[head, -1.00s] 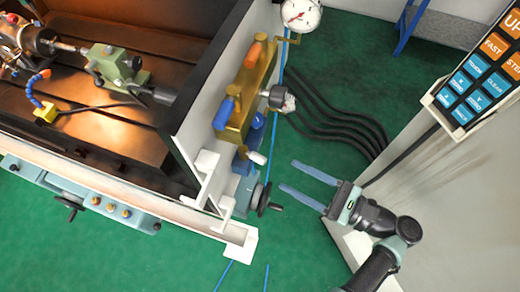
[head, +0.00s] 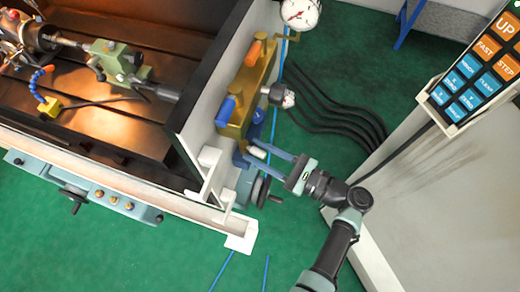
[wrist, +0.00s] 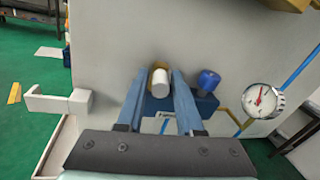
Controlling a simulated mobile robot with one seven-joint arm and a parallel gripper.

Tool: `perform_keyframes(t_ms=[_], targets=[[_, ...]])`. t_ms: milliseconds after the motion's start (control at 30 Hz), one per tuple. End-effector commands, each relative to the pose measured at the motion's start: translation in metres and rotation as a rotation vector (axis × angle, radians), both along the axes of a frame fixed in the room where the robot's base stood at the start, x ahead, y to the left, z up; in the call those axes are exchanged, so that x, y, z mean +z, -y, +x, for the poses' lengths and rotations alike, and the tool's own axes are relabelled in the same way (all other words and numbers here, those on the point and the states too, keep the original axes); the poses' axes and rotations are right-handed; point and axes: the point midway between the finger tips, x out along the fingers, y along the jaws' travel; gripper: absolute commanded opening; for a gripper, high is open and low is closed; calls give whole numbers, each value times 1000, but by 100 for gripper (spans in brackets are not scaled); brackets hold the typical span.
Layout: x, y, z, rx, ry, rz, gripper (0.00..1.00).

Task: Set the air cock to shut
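My gripper (head: 259,160) is open, with its two blue fingers reaching left to the side of the machine. A white-tipped handle (head: 257,152), which looks like the air cock's lever, is at the fingertips in the head view. In the wrist view this white handle (wrist: 161,83) lies between the two fingers, pointing towards the camera. A brassy part shows behind it, above a blue body (wrist: 157,103). I see a gap on the right side of the handle; contact on the left cannot be told.
A blue knob (wrist: 208,80) sits just right of the fingers. A brass block (head: 243,100) with orange and blue handles is above. A handwheel (head: 262,190) is below. A pressure gauge (head: 300,13), black hoses (head: 340,118) and a control pendant (head: 480,75) are nearby.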

Motion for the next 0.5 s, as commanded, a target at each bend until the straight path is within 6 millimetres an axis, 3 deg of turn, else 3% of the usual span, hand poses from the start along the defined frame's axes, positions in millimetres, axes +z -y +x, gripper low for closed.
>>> perform_keyframes(t_ms=[33,167,500], targets=[[0,0,0,0,0,0,25],[0,0,0,0,0,0,1],[1,0,0,-6,0,-1,0]])
